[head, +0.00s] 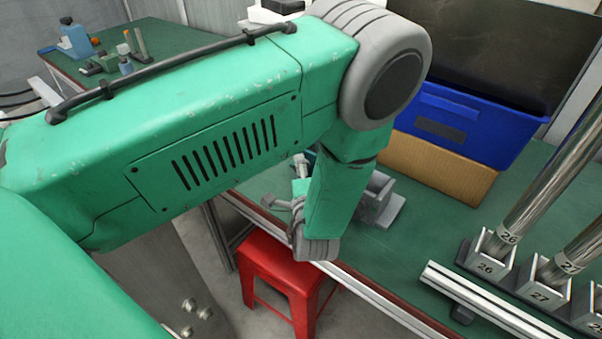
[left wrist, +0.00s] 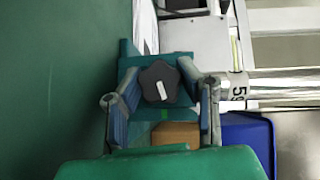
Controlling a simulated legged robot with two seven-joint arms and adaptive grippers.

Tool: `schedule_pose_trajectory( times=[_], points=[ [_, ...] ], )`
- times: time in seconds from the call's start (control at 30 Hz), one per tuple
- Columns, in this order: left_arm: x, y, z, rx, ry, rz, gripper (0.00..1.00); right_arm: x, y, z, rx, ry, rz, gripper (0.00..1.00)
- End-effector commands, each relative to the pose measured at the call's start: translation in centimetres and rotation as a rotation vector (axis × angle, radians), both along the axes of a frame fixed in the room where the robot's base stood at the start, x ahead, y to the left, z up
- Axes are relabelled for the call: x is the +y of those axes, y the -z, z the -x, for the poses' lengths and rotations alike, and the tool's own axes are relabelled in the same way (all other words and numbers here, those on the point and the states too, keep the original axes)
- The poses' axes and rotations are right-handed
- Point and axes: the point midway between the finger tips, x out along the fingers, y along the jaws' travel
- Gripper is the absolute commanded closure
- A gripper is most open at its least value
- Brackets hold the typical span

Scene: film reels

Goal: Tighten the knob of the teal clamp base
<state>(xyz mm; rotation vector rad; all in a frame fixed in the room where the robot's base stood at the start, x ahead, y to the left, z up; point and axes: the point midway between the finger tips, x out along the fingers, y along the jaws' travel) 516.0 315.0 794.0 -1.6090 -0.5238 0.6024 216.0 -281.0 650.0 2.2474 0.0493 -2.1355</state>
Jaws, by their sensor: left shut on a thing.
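The teal clamp base (left wrist: 128,62) shows in the left wrist view, with a dark star-shaped knob (left wrist: 153,77) that bears a white mark. My left gripper (left wrist: 160,72) has a finger on each side of the knob and is shut on it. In the head view my left arm covers most of this spot. Only part of my left gripper (head: 299,176) shows there, beside the lower arm link, and its fingertips are hard to make out. My right gripper is not in view.
A grey block (head: 383,203) stands on the green table (head: 415,235). A cardboard box (head: 440,170) and a blue bin (head: 465,130) stand behind. Metal tubes in numbered holders (head: 487,268) are at right. A red stool (head: 285,275) stands below the table edge.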

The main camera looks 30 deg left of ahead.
Motion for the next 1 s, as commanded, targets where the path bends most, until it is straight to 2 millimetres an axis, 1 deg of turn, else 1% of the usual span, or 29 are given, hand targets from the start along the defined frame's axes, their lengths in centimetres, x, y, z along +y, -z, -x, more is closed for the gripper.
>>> schedule_pose_trajectory(
  times=[0.03,0.2,0.4,0.93,0.97,1.0],
  points=[
    [-0.3,0.9,0.3,0.012,0.005,-0.022,0.98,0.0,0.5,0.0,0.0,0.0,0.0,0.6],
    [-0.3,0.8,0.2,0.005,0.006,-0.108,0.98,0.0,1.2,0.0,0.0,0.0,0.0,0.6],
    [-0.4,0.8,0.2,0.003,0.009,-0.165,0.98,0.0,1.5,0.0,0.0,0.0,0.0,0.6],
    [-0.4,0.7,0.2,0.002,0.011,-0.186,0.98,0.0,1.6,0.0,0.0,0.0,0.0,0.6],
    [-0.4,0.7,0.2,0.002,0.011,-0.186,0.62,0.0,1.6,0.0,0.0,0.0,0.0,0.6],
    [-0.4,0.7,0.2,0.0,0.01,-0.186,0.48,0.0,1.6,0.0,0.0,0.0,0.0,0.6]
  ],
)
